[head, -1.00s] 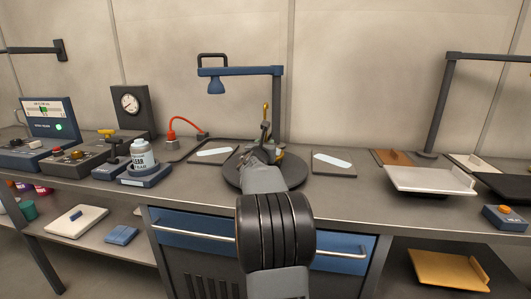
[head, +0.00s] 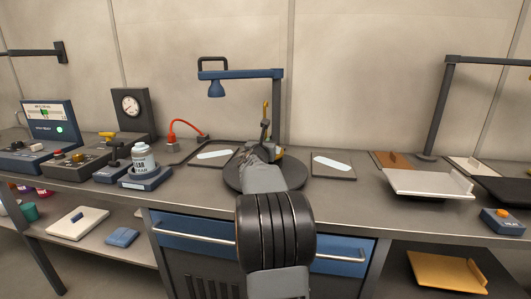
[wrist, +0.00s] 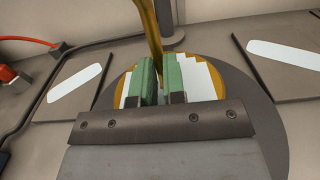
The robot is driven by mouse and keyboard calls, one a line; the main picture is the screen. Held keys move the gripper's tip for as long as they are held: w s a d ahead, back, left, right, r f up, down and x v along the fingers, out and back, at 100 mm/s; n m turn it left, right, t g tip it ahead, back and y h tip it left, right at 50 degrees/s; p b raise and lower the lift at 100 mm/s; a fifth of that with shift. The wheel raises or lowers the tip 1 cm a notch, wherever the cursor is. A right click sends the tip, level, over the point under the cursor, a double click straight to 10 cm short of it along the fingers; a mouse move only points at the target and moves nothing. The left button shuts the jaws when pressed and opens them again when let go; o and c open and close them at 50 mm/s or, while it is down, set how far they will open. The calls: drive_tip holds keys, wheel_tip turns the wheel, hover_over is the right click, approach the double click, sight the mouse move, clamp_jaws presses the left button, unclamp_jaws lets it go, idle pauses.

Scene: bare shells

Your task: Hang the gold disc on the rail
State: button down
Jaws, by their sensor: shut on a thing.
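The gold disc (wrist: 217,84) shows in the wrist view as a gold rim around a pale middle, over a dark round plate (wrist: 262,110). A gold strip (wrist: 150,28) rises from between my fingers. My gripper (wrist: 160,82) has green pads and is shut on this strip. In the head view, my gripper and arm cover most of the disc; a gold tip (head: 265,106) shows above. I cannot tell whether the disc touches the plate. A dark bar on a post (head: 485,59), at the upper right, may be the rail; another dark bar (head: 30,50) sticks out at the left wall.
A blue lamp arm (head: 240,72) on a post stands just behind my gripper. Flat dark pads (head: 335,173) lie either side of the round plate. A bottle (head: 143,160) and instruments stand left; a white tray (head: 420,186) and a button box (head: 503,221) stand right.

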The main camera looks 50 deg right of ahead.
sight(265, 115)
wheel_tip(265, 115, up, 10)
drive_tip(key=p, duration=0.7)
drive_tip(key=shift+w+a, duration=0.1)
